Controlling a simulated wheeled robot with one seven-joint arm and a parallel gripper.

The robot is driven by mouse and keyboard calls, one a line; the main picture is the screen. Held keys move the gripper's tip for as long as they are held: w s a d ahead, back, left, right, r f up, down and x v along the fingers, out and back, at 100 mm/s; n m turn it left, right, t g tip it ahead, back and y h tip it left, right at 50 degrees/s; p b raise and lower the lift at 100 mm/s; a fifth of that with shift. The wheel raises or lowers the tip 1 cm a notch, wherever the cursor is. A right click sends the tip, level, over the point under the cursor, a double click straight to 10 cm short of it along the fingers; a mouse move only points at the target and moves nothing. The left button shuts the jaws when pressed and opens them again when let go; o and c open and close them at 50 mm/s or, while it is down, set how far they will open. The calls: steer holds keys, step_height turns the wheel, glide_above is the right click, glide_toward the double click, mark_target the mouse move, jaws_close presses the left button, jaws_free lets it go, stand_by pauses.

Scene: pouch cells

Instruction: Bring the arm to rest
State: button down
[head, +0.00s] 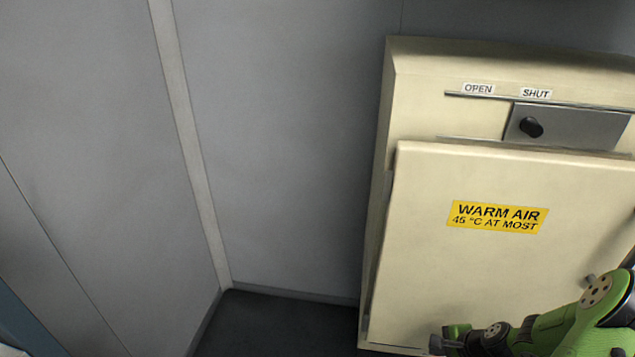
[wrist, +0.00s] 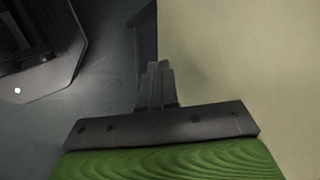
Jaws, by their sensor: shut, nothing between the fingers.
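My arm (head: 603,300), green with dark joints, reaches in from the lower right corner in the head view. Its dark far end is low in front of the cream cabinet. In the wrist view my gripper (wrist: 157,70) has its two fingers together with nothing between them. A cream surface fills the right of that view, beside the fingers. I cannot tell whether the fingers touch it.
The cream cabinet (head: 425,85) has a front panel (head: 450,280) with a yellow "WARM AIR 45 °C AT MOST" label (head: 497,217). Above it, a grey slider with a black knob (head: 531,127) sits below the "SHUT" label (head: 536,93). Grey walls (head: 290,130) and dark floor (head: 280,325) are clear at left.

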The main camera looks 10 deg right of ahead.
steer(key=s+a+r+n+g+h, duration=0.1)
steer(key=a+r+n, duration=0.3)
steer(key=r, duration=0.4)
steer(key=s+a+r+n+h+p, duration=0.1)
steer(key=s+a+r+n, duration=0.1)
steer(key=a+r+n, duration=0.35)
steer(key=s+a+r+n+g+h, duration=0.1)
steer(key=a+r+n, duration=0.2)
steer(key=r, duration=0.7)
steer(key=s+a+r+n+t, duration=0.1)
steer(key=s+a+r+n, duration=0.2)
steer(key=s, duration=0.3)
steer(key=s+a+r+n+t+p, duration=0.1)
steer(key=s+a+r+n, duration=0.2)
steer(key=s+r, duration=0.2)
steer(key=shift+s+r, duration=0.35)
steer(key=shift+s, duration=0.55)
steer(key=shift+a, duration=0.1)
